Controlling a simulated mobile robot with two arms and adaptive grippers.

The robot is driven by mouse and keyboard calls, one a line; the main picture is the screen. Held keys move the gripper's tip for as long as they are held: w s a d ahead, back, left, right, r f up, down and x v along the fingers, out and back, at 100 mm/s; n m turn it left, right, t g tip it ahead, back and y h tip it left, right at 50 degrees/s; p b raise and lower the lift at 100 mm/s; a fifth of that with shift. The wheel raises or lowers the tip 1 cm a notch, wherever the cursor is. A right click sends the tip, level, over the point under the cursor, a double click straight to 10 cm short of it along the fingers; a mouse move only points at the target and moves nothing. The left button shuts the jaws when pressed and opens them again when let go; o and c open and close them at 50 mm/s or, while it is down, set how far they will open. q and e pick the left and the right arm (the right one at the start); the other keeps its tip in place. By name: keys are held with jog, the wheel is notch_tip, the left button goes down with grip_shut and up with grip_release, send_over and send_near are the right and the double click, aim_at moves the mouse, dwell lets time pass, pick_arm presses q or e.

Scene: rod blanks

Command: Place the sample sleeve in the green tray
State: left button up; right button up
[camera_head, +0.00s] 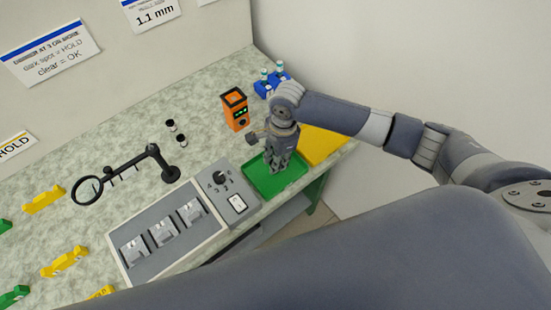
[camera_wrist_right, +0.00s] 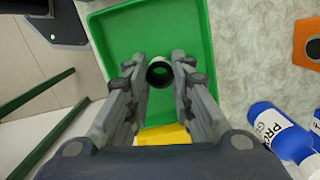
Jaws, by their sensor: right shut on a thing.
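My right gripper (camera_head: 276,166) points down over the green tray (camera_head: 262,187) at the right front of the table. In the right wrist view, my right gripper (camera_wrist_right: 160,80) is shut on the sample sleeve (camera_wrist_right: 159,72), a short dark ring seen end-on between the fingertips. The green tray (camera_wrist_right: 118,35) lies behind it, and its visible floor is bare. I cannot tell whether the sleeve touches the tray floor. In the head view the fingers hide the sleeve. My left gripper is not in view.
A yellow tray (camera_head: 322,146) adjoins the green one.

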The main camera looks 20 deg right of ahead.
jog(key=shift+f, duration=0.45)
jog(key=shift+f, duration=0.1)
jog(key=o, duration=0.7)
jog(key=r, duration=0.4)
jog(key=d+r, duration=0.1)
jog(key=r, duration=0.3)
jog(key=r+b, duration=0.1)
jog(key=r, duration=0.3)
jog(key=shift+w+d+r, duration=0.1)
jog(key=shift+d, duration=0.15)
